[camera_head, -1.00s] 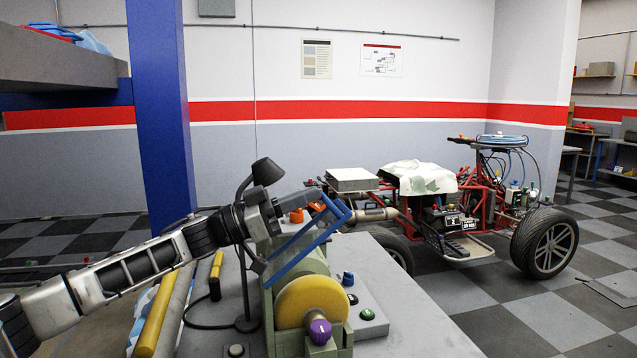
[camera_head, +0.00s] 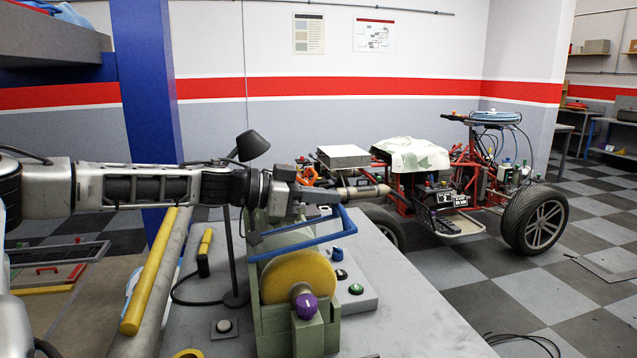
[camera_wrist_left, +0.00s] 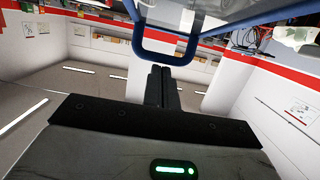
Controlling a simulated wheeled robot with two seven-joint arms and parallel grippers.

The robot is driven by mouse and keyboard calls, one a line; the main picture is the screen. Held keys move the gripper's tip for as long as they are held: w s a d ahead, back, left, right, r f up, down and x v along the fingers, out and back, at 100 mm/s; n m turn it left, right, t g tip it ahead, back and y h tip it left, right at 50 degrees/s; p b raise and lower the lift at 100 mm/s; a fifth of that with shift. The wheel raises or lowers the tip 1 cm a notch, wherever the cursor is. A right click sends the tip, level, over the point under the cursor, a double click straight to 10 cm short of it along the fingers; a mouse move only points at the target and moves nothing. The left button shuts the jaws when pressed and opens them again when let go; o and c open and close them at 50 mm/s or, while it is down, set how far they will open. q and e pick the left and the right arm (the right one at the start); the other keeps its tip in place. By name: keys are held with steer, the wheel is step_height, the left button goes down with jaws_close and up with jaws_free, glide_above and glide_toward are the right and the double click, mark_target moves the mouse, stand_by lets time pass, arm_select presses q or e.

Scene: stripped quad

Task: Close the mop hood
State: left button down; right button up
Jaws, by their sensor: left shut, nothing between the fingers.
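The polishing machine is a green housing (camera_head: 270,325) with a yellow mop wheel (camera_head: 285,277) and a purple knob (camera_head: 306,306). Its hood shows as a blue bar frame (camera_head: 300,245), tilted slightly upward over the top of the wheel. The blue bar also crosses the top of the left wrist view (camera_wrist_left: 165,59). My left gripper (camera_head: 337,196) is shut and empty, just above the far part of the blue frame. Its fingers (camera_wrist_left: 161,72) point at the bar; I cannot tell whether they touch it. My right gripper is not in view.
The grey bench has a control box with buttons (camera_head: 345,290), a black lamp (camera_head: 252,146) behind, and a yellow roller bar (camera_head: 150,272) at left. A stripped quad (camera_head: 440,185) stands beyond. The bench top at right is clear.

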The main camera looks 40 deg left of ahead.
arm_select(q)
steer(key=shift+w+d+f+g, duration=0.15)
steer(key=shift+w+f+g, duration=0.1)
steer(key=shift+f+g, duration=0.05)
steer(key=shift+w+d+f+g+y, duration=0.15)
steer(key=shift+f+g+y, duration=0.15)
steer(key=shift+f+y, duration=0.25)
steer(key=shift+w+d+f, duration=0.1)
steer(key=shift+f, duration=0.2)
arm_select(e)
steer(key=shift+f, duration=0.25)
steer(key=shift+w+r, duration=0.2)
